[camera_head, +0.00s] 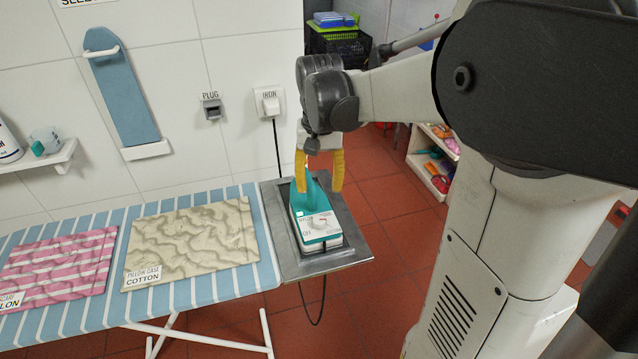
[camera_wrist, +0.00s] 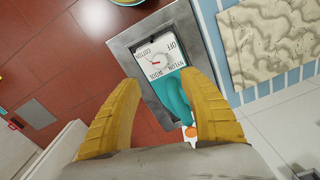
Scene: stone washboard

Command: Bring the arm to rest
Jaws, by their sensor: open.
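My gripper (camera_head: 320,172) is open, its two yellow fingers pointing down over the iron rest at the right end of the ironing board. In the wrist view the gripper (camera_wrist: 165,95) has its fingers spread apart, with the teal iron handle (camera_wrist: 172,98) visible between them. The teal and white iron (camera_head: 318,226) stands in the grey metal rest (camera_head: 352,248). Its dial face (camera_wrist: 158,58) is marked OFF, NYLON, WOOL and COTTON. From these views I cannot tell whether a finger touches the handle.
The striped ironing board (camera_head: 200,288) bears a beige pillow case (camera_head: 190,240) and a pink striped scarf (camera_head: 60,268). The wall holds a plug socket (camera_head: 212,108), an iron socket (camera_head: 268,102) with a cord, and a blue sleeve board (camera_head: 122,90).

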